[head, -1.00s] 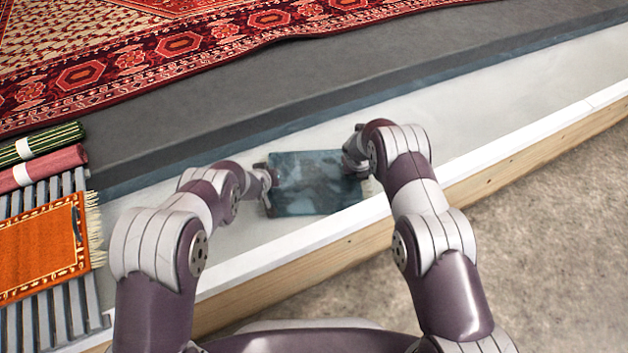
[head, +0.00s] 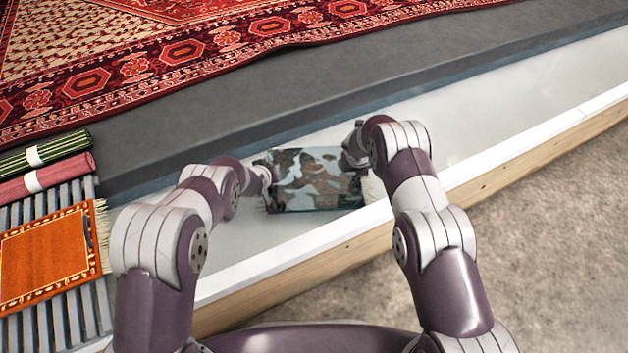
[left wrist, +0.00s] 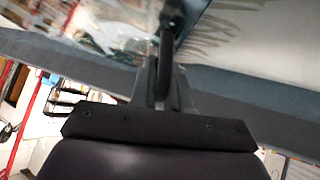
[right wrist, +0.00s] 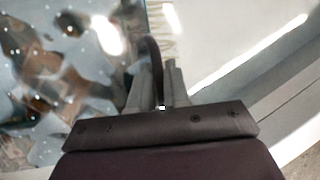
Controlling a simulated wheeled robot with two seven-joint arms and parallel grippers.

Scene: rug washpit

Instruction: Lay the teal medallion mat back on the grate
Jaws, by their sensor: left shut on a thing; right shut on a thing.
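A glossy, dark teal-edged rectangular panel or tray (head: 312,178) hangs between my grippers over the white trough. Its surface shows blurred brown, white and grey patches, perhaps reflections. My left gripper (head: 268,176) is shut on a dark curved handle at its left end, also seen in the left wrist view (left wrist: 168,75). My right gripper (head: 350,152) is shut on a similar handle at its right end, seen in the right wrist view (right wrist: 155,75). Pale fringe (head: 374,188) shows beyond the right end. I cannot make out a medallion. The slatted grate (head: 62,318) is at the far left.
An orange fringed mat (head: 45,260) lies on the grate, with rolled green (head: 60,148) and pink (head: 65,172) mats behind it. A large red patterned rug (head: 150,60) lies at the back. A wooden-sided white rim (head: 480,178) runs in front; the trough at right is clear.

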